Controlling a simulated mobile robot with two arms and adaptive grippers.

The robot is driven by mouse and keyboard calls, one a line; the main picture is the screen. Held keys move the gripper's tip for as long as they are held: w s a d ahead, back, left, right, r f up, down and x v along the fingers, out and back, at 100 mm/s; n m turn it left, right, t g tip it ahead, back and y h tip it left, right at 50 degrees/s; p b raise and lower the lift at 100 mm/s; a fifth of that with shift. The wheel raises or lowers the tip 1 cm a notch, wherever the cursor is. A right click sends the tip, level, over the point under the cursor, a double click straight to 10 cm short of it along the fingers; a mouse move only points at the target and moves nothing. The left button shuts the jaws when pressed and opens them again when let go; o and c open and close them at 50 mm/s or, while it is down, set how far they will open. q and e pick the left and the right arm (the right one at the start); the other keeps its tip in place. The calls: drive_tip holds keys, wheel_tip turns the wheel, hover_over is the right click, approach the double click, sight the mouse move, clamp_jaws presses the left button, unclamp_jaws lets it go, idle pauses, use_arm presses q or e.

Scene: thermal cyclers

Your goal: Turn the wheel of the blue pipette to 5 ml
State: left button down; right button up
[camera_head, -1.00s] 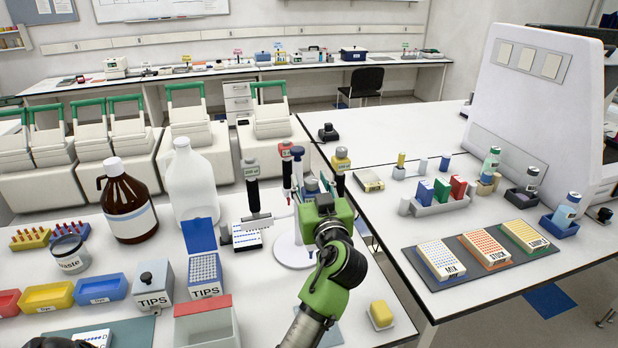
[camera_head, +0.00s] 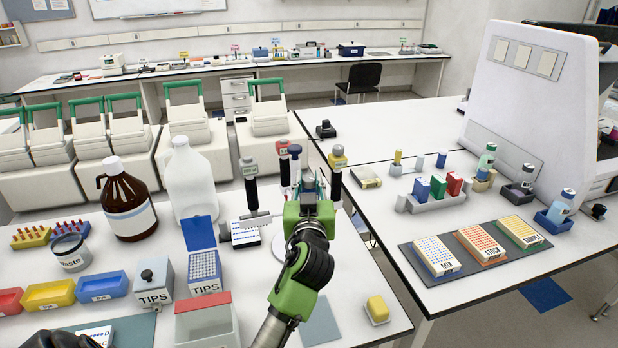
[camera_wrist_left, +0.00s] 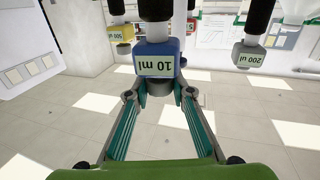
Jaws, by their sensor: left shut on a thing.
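The blue pipette (camera_wrist_left: 159,62) shows upside down in the left wrist view, with a black handle and a label reading 10 ml. Its dark round wheel (camera_wrist_left: 159,88) sits at the end of the blue body, between my left fingertips. My left gripper (camera_wrist_left: 159,97) is shut on that wheel. In the head view my green left gripper (camera_head: 308,190) is at the pipette stand and mostly hides the blue pipette.
Neighbouring pipettes hang close by: yellow (camera_wrist_left: 121,33), grey 200 ul (camera_wrist_left: 249,55) and red (camera_head: 283,150). A white jug (camera_head: 190,180), a brown bottle (camera_head: 125,205) and a tip box (camera_head: 205,268) stand to the left. Labelled racks (camera_head: 436,256) lie on the right table.

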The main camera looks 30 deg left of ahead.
use_arm(q)
drive_tip(key=m+t+h+p, duration=0.1)
drive_tip(key=m+h, duration=0.1)
drive_tip(key=m+t+h+p, duration=0.1)
drive_tip(key=h+p, duration=0.1)
drive_tip(key=h, duration=0.1)
drive_tip(key=shift+a+r+m, duration=0.15)
drive_tip(key=shift+m, duration=0.25)
drive_tip(key=shift+m+t+h+p, duration=0.5)
drive_tip(key=shift+m+h, duration=0.3)
drive_tip(key=shift+h, duration=0.4)
drive_tip(key=shift+f+m+h, duration=0.2)
drive_tip(key=shift+m+h, duration=0.4)
drive_tip(key=shift+h, duration=0.4)
drive_tip(key=m+h, duration=0.1)
drive_tip(key=h, duration=0.2)
drive_tip(key=shift+f+m, duration=0.15)
drive_tip(key=shift+m, duration=0.25)
drive_tip(key=shift+m+g+h+b, duration=0.6)
drive_tip(key=shift+m+h, duration=0.6)
drive_tip(key=shift+h, duration=1)
drive_tip(key=c, duration=2)
unclamp_jaws()
drive_tip(key=shift+d, duration=0.2)
drive_tip(key=shift+c, duration=0.2)
drive_tip(key=o, duration=0.3)
